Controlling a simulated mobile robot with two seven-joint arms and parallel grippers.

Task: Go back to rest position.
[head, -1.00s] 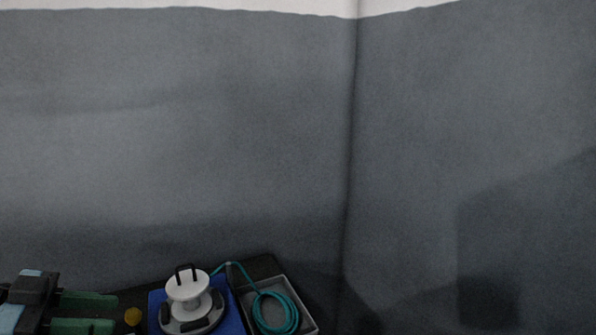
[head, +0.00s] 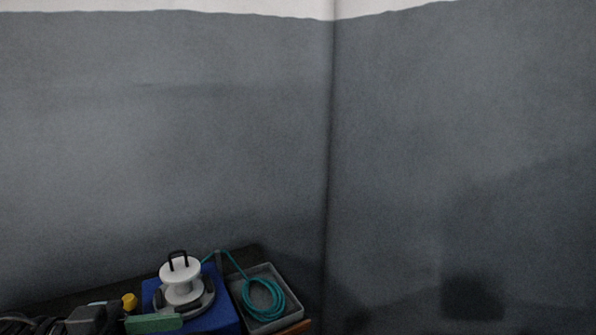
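My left gripper (head: 154,323) is at the bottom left edge of the head view, with a green finger pointing right. Its finger lies just in front of a blue block (head: 216,318). The rest of the hand is dark and partly cut off by the frame, so the gap between the fingers cannot be made out. On the blue block stands a white spool-shaped part (head: 180,271) with two black prongs on top and a grey ring-like base. My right gripper is out of view.
A grey tray (head: 237,289) right of the block holds a coiled teal cable (head: 263,300). A yellow knob (head: 129,302) is left of the block. A dark surface lies beneath, with a brown edge (head: 294,328) at front right. Grey walls stand behind.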

